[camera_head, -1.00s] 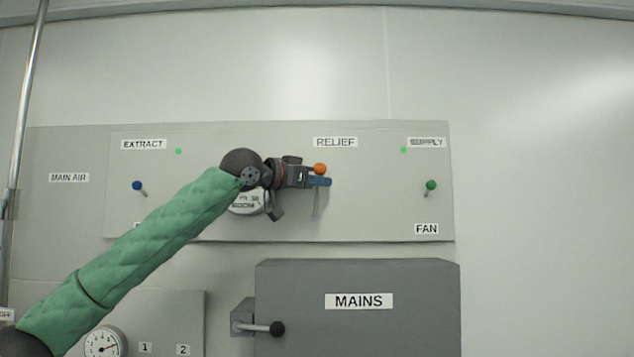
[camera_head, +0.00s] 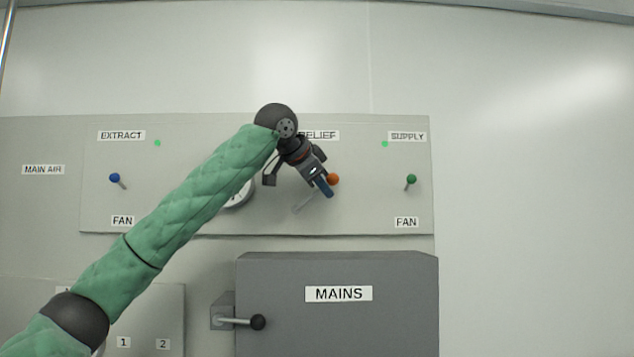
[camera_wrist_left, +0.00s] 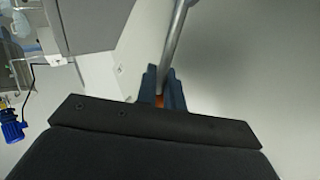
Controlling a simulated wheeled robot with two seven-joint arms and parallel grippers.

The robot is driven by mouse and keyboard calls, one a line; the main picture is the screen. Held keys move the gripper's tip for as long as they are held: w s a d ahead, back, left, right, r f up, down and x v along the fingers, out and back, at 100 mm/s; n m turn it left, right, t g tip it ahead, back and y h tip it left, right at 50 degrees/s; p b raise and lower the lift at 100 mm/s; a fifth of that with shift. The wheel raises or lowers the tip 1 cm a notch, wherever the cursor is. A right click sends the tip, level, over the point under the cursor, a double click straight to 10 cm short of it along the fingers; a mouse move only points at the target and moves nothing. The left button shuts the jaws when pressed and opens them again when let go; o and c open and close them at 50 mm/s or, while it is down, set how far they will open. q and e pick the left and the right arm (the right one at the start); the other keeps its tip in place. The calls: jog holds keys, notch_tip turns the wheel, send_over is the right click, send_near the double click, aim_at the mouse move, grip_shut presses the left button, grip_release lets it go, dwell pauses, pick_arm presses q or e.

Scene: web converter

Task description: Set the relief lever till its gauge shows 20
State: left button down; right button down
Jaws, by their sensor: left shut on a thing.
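The relief lever's orange knob (camera_head: 333,179) shows in the head view at the fingers of my left gripper (camera_head: 325,187). The lever's pale rod (camera_head: 305,205) runs from the panel up and right towards the knob. In the left wrist view, the blue fingers (camera_wrist_left: 160,90) are shut around the orange knob (camera_wrist_left: 160,101), and a grey rod (camera_wrist_left: 178,40) rises beyond them. The relief gauge (camera_head: 240,195) is mostly hidden behind my green left arm, so its reading cannot be seen. The RELIEF label (camera_head: 321,135) is partly covered. My right gripper is not in view.
A blue-knobbed extract lever (camera_head: 115,178) stands at left and a green-knobbed supply lever (camera_head: 411,179) at right. Below, the grey MAINS box (camera_head: 338,325) juts out, with a black-knobbed handle (camera_head: 257,322) on its left. Space right of the panel is clear.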

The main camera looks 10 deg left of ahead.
pick_arm(q)
jog(key=shift+w+d+f+m+y, duration=0.15)
jog(key=shift+d+f+m+y, duration=0.2)
jog(key=shift+f+y, duration=0.15)
jog(key=shift+g, duration=0.3)
jog(key=shift+f, duration=0.1)
jog(key=c, duration=1.9)
grip_release()
jog(key=shift+w, duration=0.2)
